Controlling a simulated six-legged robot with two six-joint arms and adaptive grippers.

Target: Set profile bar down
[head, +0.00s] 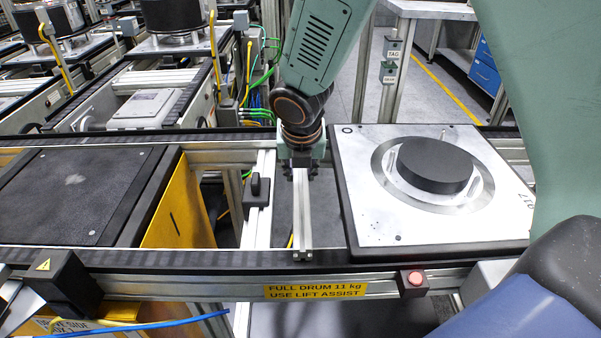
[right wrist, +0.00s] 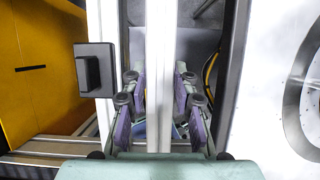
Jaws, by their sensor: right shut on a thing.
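The profile bar (head: 302,215) is a light grey aluminium length with slots. It runs from my right gripper (head: 303,168) toward the front rail, and its near end overlaps that rail in the head view. I cannot tell whether it touches the rail. In the right wrist view the bar (right wrist: 161,55) passes between the fingers of the right gripper (right wrist: 160,103), which is shut on it. The bar's far end is hidden behind the gripper and arm. My left gripper is not in view.
A pale pallet plate (head: 365,195) with a black disc (head: 435,165) stands close right of the bar. To the left are a fixed profile with a black block (head: 257,190), a yellow panel (head: 180,205) and a black mat (head: 70,195). The front rail (head: 200,262) crosses below.

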